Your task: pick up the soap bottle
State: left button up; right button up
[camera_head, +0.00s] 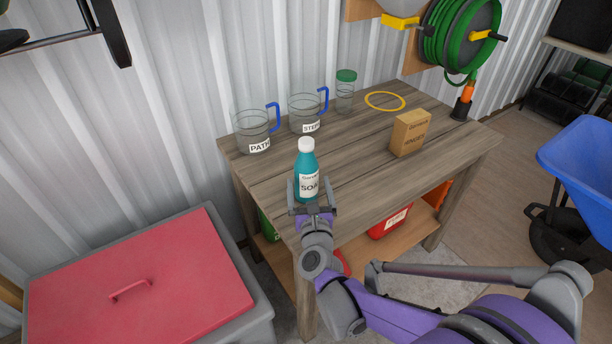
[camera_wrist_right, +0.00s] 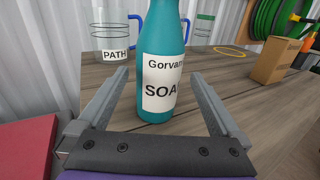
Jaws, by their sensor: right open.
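The soap bottle (camera_head: 306,168) is teal with a white cap and a white label. It stands upright near the front left end of the wooden table (camera_head: 350,173). My right gripper (camera_head: 312,190) is open at the near side of the bottle. In the right wrist view the bottle (camera_wrist_right: 161,65) stands between the two open fingers of my right gripper (camera_wrist_right: 160,95), toward their tips, with a gap on each side. The bottle's top is cut off in that view. My left gripper is not in view.
Two clear jugs with blue handles, the PATH jug (camera_head: 252,130) and the STEP jug (camera_head: 306,112), stand behind the bottle. A green-lidded jar (camera_head: 345,95), a yellow ring (camera_head: 385,100) and a cardboard box (camera_head: 410,133) are also on the table. A red-lidded bin (camera_head: 140,285) stands left.

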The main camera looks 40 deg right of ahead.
aim_at(306, 174)
jog(key=b+x, duration=0.1)
jog(key=x, duration=0.4)
jog(key=shift+f, duration=0.15)
jog(key=shift+a, duration=0.1)
jog(key=c, duration=1.2)
